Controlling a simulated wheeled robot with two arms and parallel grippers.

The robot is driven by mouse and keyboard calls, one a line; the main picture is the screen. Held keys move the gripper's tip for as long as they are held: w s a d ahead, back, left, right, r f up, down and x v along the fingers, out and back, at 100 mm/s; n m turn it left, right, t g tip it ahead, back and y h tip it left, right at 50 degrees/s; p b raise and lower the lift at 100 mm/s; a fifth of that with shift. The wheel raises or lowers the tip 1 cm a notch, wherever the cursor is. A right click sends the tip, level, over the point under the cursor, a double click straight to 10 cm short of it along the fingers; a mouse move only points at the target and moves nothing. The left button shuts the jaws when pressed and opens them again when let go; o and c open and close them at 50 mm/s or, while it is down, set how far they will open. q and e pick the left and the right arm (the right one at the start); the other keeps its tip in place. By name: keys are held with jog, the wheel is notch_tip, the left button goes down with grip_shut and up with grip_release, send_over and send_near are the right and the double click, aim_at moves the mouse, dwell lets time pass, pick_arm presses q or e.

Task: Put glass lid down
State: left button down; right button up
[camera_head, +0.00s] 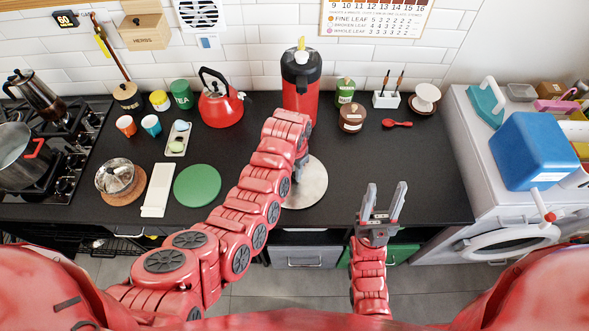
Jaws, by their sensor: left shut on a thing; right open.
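My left gripper (301,168) is near the middle of the counter, partly hidden by its own wrist and arm. It is shut on what appears to be the glass lid, a pale grey round disc (315,190) directly under it. The grip point is hidden, and I cannot tell whether the disc touches the counter. My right gripper (386,192) is open and empty at the counter's front edge, its fingers pointing up in the picture.
The black counter (430,175) is clear at the right. A red flask (300,85) stands behind my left wrist. A hob pot (18,160) is at far left.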

pick_arm(q)
jog(key=shift+f, duration=0.2)
jog(key=c, duration=0.7)
grip_release()
jog(key=shift+r, duration=0.1)
jog(key=shift+r, duration=0.2)
